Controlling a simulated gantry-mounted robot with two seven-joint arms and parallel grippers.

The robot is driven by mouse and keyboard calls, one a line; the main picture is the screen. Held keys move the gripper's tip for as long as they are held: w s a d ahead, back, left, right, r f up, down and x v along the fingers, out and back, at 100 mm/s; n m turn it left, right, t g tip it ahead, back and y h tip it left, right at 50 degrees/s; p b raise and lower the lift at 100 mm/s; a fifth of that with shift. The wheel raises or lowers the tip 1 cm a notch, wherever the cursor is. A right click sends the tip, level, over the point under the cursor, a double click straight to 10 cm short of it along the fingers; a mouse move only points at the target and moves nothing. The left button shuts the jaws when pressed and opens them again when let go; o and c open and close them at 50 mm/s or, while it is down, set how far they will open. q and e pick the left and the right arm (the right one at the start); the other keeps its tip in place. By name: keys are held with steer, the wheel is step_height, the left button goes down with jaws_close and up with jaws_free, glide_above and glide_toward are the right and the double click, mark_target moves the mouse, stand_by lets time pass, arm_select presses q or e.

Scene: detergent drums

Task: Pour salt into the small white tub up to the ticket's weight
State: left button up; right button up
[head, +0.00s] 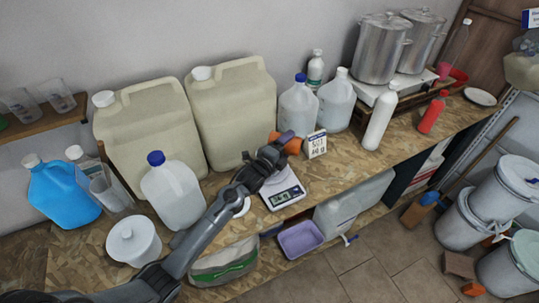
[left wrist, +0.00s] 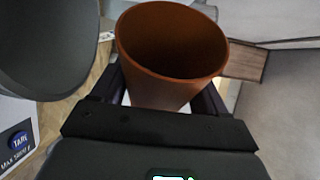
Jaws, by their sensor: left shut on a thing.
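My left gripper (head: 272,158) is shut on an orange-brown cup (head: 293,146), held above the back of the bench near the scale (head: 284,193). In the left wrist view the cup (left wrist: 170,45) sits between the fingers with its mouth toward the camera; I see only brown inner wall, no salt. A large grey rounded thing (left wrist: 45,45) is beside it at upper left; I cannot tell whether it is the small white tub. The scale's blue TARE button (left wrist: 18,140) shows below. The ticket (head: 317,145) stands right of the cup; its small print is hard to read.
Beige canisters (head: 232,110) are behind. A white bottle (head: 380,118) and red bottle (head: 433,112) stand right. A purple tray (head: 300,239) is below the bench's front edge.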

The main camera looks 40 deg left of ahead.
arm_select(q)
steer(key=shift+a+r, duration=0.1)
stand_by(0.6)
steer(key=shift+r+n, duration=0.15)
steer(key=shift+n, duration=0.35)
steer(key=shift+s+a+r+t, duration=0.1)
steer(key=shift+a+t, duration=0.05)
steer(key=shift+t, duration=0.15)
stand_by(0.7)
steer(key=shift+a+r+n, duration=0.1)
steer(key=shift+r+n, duration=0.05)
steer(key=shift+n, duration=0.35)
steer(key=shift+a+r, duration=0.1)
stand_by(0.9)
steer(key=shift+s+a+r+n+t, duration=0.1)
steer(key=shift+n+t, duration=0.2)
steer(key=shift+n, duration=0.2)
steer(key=shift+r, duration=0.1)
stand_by(0.7)
